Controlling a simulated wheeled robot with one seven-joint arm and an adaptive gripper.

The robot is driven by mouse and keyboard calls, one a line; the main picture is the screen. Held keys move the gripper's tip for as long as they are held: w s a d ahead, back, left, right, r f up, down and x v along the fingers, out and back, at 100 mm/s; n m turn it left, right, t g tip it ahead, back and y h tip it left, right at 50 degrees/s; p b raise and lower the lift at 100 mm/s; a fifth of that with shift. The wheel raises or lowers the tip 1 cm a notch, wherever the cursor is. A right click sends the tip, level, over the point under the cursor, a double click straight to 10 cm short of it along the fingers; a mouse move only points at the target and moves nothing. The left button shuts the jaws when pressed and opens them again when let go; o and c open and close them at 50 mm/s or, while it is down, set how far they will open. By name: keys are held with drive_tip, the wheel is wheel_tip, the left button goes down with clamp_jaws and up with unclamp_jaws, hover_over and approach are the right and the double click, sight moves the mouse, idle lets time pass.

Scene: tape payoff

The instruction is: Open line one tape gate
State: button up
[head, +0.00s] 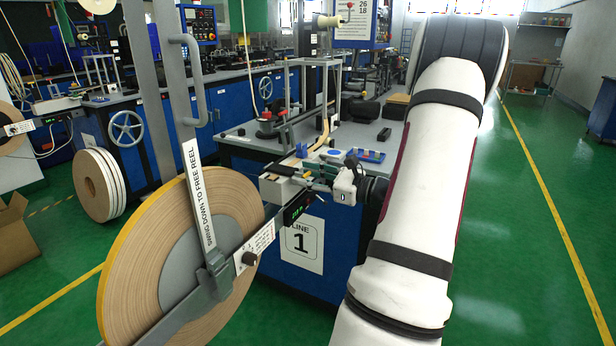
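The line one tape gate (178,100) is a grey bar standing nearly upright across the front of a large tape reel (130,255). It has a grey loop handle (196,82) near its top and a label reading "SWING DOWN TO FREE REEL". Its lower end meets a grey bracket (215,282) low on the reel's front. The reel is tan with a yellow outer edge and a grey hub. My gripper (322,177) is to the right of the gate and well apart from it, by the front of the bench. Its fingers are too small and cluttered to read.
The blue line 1 bench (345,245) stands right of the reel, with a small tape machine (285,185) at its front edge and a blue tray (366,155) on top. Another reel (98,185) stands at left. Green floor (530,230) is clear at right.

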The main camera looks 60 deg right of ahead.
clamp_jaws()
drive_tip(key=shift+r, duration=0.15)
